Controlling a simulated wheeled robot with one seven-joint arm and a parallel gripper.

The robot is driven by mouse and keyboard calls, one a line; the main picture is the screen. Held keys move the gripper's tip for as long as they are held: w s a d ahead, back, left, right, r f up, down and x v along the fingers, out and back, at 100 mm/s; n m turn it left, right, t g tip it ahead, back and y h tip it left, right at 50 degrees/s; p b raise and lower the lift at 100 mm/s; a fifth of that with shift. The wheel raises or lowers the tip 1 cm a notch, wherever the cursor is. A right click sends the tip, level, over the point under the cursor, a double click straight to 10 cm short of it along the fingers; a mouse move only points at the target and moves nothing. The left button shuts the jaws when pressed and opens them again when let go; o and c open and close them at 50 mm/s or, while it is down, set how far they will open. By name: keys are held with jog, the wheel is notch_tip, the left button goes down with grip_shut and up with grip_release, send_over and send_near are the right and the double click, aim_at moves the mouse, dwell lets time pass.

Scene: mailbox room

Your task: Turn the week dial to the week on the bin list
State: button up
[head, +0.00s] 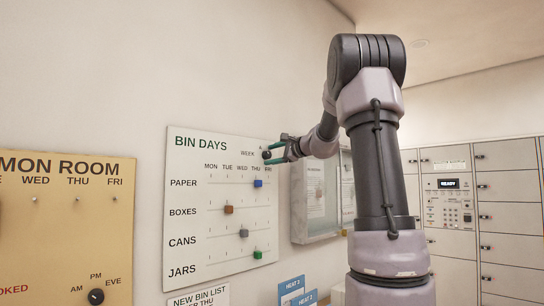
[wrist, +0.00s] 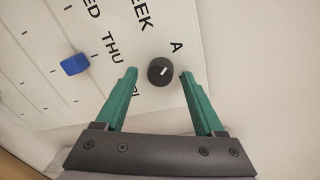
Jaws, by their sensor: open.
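The week dial (wrist: 161,72) is a round black knob with a white pointer mark, on the white BIN DAYS board (head: 190,262). The letter A is printed beside it in the wrist view; any other week letter is not visible there. My gripper (wrist: 157,76) is open, with its green fingers on either side of the dial and a gap to each side. In the head view my gripper (head: 272,151) is at the board's upper right, by the word WEEK. The new bin list (head: 198,299) is below the board, mostly cut off, and its week cannot be read.
The board carries sliders: blue (head: 258,183), brown (head: 229,209), grey (head: 243,233) and green (head: 257,254). A yellow room board (head: 60,235) with another dial (head: 96,296) is at left. A glass-fronted case (head: 314,198) and lockers (head: 505,215) stand at right.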

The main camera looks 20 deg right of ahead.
jog(key=f+v, duration=0.1)
jog(key=v, duration=0.9)
jog(key=shift+s+d+r, duration=0.15)
jog(key=shift+s+r, duration=0.1)
jog(key=shift+r, duration=0.25)
jog(key=s+a+f+n+g, duration=0.65)
jog(key=s+a+f, duration=0.45)
jog(key=s+a, duration=0.35)
jog(key=s+a+f+n+g+h, duration=0.1)
jog(key=s+f+n+g+h, duration=0.1)
jog(key=s+f+n+h, duration=0.2)
jog(key=s+f+n, duration=0.3)
jog(key=s+f, duration=0.4)
jog(key=s, duration=0.2)
jog(key=shift+a+f, duration=0.2)
jog(key=shift+a, duration=0.05)
